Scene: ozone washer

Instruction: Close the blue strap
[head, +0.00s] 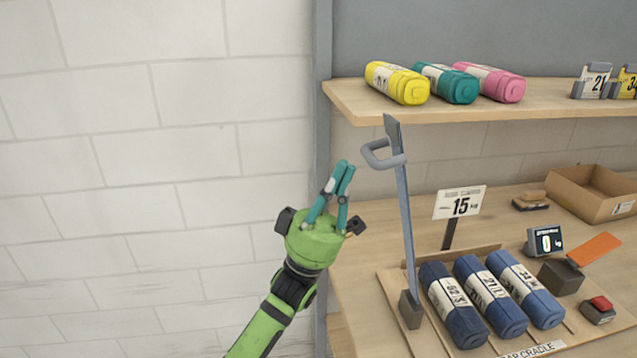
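The blue strap (404,220) is a long, flat blue-grey bar. It stands nearly upright from a dark block (410,310) at the left side of the cradle board, leaning slightly left. A grey hooked handle (384,158) sticks out to the left near its top. The strap does not lie across the blue rolls. My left gripper (345,170), green with teal fingers, points upward to the left of the strap and apart from it. Its fingertips come together with nothing seen between them. My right gripper is out of view.
Three dark blue rolls (490,296) lie on the cradle board (393,290). A 15 kg sign (460,203) stands behind them. An upper shelf (450,110) overhangs the counter and holds yellow, teal and pink rolls. A box (590,195) is at right. A grey post (322,120) stands behind my gripper.

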